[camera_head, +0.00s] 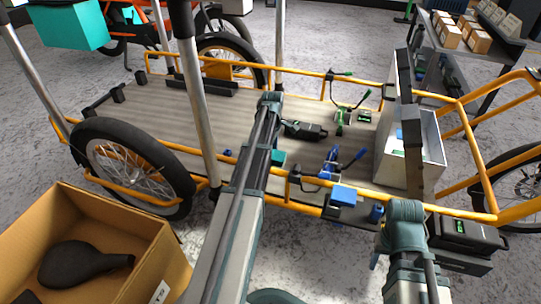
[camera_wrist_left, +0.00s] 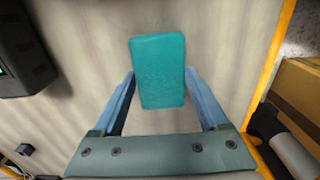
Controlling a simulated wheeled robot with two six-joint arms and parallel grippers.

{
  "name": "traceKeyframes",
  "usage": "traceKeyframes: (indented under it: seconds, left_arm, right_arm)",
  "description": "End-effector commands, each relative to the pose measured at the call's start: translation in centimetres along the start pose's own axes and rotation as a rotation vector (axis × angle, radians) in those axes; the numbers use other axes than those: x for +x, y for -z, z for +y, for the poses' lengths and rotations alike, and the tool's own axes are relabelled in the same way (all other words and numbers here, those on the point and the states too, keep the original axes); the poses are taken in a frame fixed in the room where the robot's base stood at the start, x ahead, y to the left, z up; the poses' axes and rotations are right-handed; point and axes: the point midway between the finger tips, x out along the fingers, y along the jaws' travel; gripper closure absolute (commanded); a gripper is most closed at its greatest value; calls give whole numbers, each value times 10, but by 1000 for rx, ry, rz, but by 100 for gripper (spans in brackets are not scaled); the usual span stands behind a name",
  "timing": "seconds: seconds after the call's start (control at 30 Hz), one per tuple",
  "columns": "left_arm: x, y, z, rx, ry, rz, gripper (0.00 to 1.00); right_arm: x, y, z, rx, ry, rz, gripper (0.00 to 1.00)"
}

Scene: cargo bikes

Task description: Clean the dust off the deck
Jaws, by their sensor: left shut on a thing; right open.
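The deck (camera_head: 170,118) is a long grey-brown wooden cargo bed with yellow side rails. I cannot make out distinct dust patches on it. My left gripper (camera_wrist_left: 158,80) is shut on a teal sponge (camera_wrist_left: 158,70), held between its blue fingers over the deck. Whether the sponge touches the boards I cannot tell. In the head view the sponge (camera_head: 278,157) shows partly beside my left arm, near the front rail; the arm hides the gripper. My right gripper (camera_head: 377,257) is open, low near the bike's front side, and largely hidden by its own arm.
A black tool (camera_head: 305,130), a green clamp (camera_head: 341,118) and a blue clamp (camera_head: 330,160) are right of the sponge. A white box (camera_head: 425,145) stands at the deck's right end. A cardboard box (camera_head: 150,235) is at front left. The deck's left half is largely clear.

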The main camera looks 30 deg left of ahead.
Motion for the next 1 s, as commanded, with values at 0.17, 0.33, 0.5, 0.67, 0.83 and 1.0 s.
traceKeyframes:
  seconds: [0.17, 0.33, 0.5, 0.67, 0.83, 1.0]
  left_arm:
    - [1, 0, 13, 0, -3, 0, 68]
    - [1, 1, 13, 0, -4, 0, 68]
    - [0, 10, 13, -1, -4, 1, 68]
    - [-1, 21, 12, -2, -3, 1, 68]
    - [-1, 22, 11, 0, -2, 1, 68]
    - [0, 21, 4, 0, -2, 1, 68]
  right_arm:
    - [1, 0, 0, 0, 0, 0, 50]
    - [1, 0, 0, 0, 0, 0, 50]
    - [0, 0, 0, 0, 0, 0, 50]
    - [-1, 0, 0, 0, 0, 0, 50]
    - [-1, 0, 0, 0, 0, 0, 50]
    - [0, 0, 0, 0, 0, 0, 50]
